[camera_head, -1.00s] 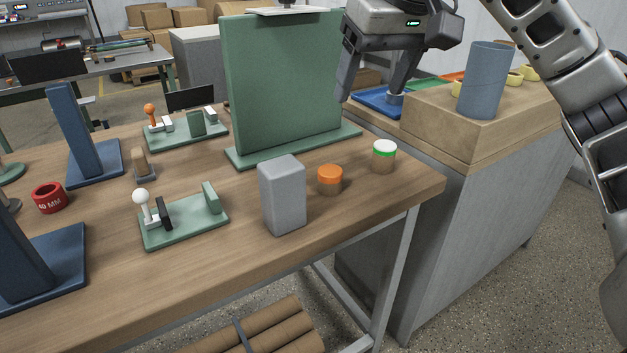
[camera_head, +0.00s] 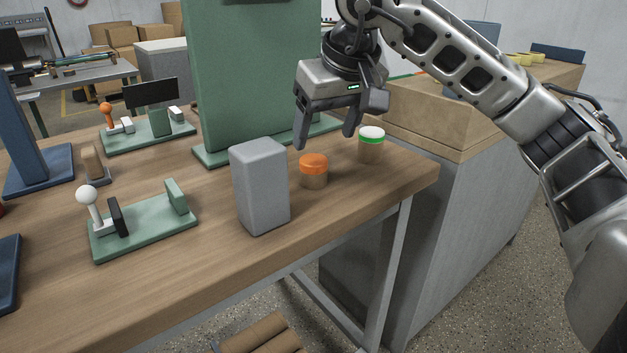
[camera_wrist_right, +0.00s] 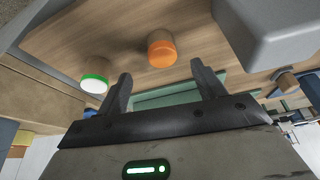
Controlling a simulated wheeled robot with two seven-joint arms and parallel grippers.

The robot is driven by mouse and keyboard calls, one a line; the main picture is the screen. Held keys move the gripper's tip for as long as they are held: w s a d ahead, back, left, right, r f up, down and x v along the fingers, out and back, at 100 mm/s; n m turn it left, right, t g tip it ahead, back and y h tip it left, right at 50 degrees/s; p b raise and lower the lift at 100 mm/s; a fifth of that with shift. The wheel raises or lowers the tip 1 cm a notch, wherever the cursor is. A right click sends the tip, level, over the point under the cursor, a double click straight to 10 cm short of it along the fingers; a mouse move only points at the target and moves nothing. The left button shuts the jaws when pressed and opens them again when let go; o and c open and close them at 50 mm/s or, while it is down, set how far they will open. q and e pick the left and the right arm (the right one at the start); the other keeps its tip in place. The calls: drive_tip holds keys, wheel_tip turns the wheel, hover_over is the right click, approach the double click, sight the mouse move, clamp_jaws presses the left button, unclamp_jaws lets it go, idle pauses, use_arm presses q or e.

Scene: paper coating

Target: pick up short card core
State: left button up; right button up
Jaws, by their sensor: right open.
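Two short card-brown cylinders stand upright near the right end of the wooden table. One has an orange top (camera_head: 313,171) and also shows in the right wrist view (camera_wrist_right: 161,50). The other has a white top with a green band (camera_head: 371,144) and shows left of it in the wrist view (camera_wrist_right: 94,80). I cannot tell which is the short card core. My right gripper (camera_head: 325,141) is open and empty, just above and behind the orange-topped cylinder. In the wrist view that cylinder lies ahead, between the line of the fingertips (camera_wrist_right: 161,74). My left gripper is not in view.
A grey block (camera_head: 260,187) stands close to the left of the orange-topped cylinder. A tall green panel (camera_head: 240,75) rises behind the gripper. A green fixture with a white knob (camera_head: 145,222) is farther left. The table's front right corner is clear.

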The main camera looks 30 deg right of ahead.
sight(316, 161)
drive_tip(key=x, duration=0.2)
drive_tip(key=shift+w+f, duration=0.1)
drive_tip(key=shift+f, duration=0.2)
drive_tip(key=b+x, duration=0.1)
drive_tip(key=x, duration=0.3)
drive_tip(key=shift+a+f, duration=0.1)
drive_tip(key=shift+f, duration=0.1)
drive_tip(key=shift+w+f, duration=0.2)
drive_tip(key=shift+f, duration=0.15)
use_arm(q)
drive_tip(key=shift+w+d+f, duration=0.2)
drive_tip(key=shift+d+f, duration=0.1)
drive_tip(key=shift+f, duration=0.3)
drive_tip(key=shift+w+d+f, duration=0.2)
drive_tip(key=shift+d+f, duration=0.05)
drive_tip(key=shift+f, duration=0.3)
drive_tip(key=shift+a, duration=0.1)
use_arm(e)
drive_tip(key=c, duration=1.1)
